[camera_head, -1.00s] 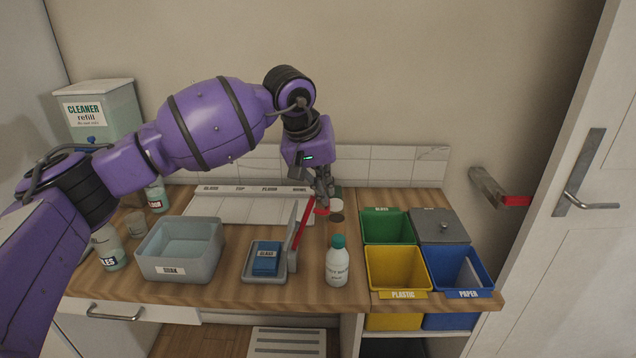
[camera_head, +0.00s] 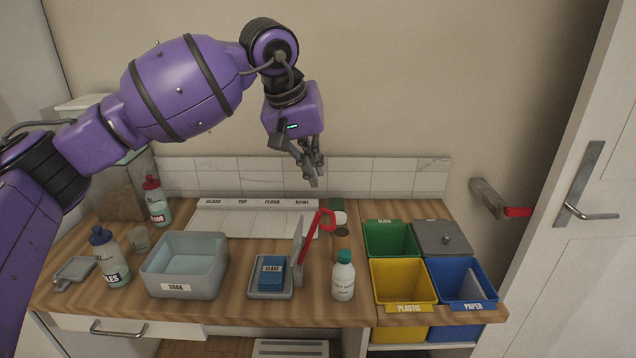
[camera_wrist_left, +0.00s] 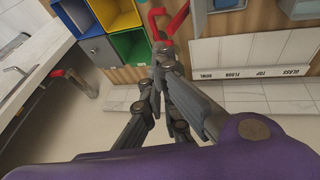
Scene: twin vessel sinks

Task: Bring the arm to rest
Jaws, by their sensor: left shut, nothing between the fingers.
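My left gripper (camera_head: 314,183) is shut and empty. It hangs in the air in front of the tiled backsplash, above the back of the wooden counter. Below it in the head view is a red-handled tool (camera_head: 315,236) standing at the grey holder. In the left wrist view the gripper fingers (camera_wrist_left: 165,55) point toward the same red handle (camera_wrist_left: 178,20), which looks close beyond the tips; whether they touch cannot be told there, but the head view shows a gap. My purple left arm comes in from the left. My right gripper is not in view.
A wall lever (camera_head: 490,198) juts out at right.

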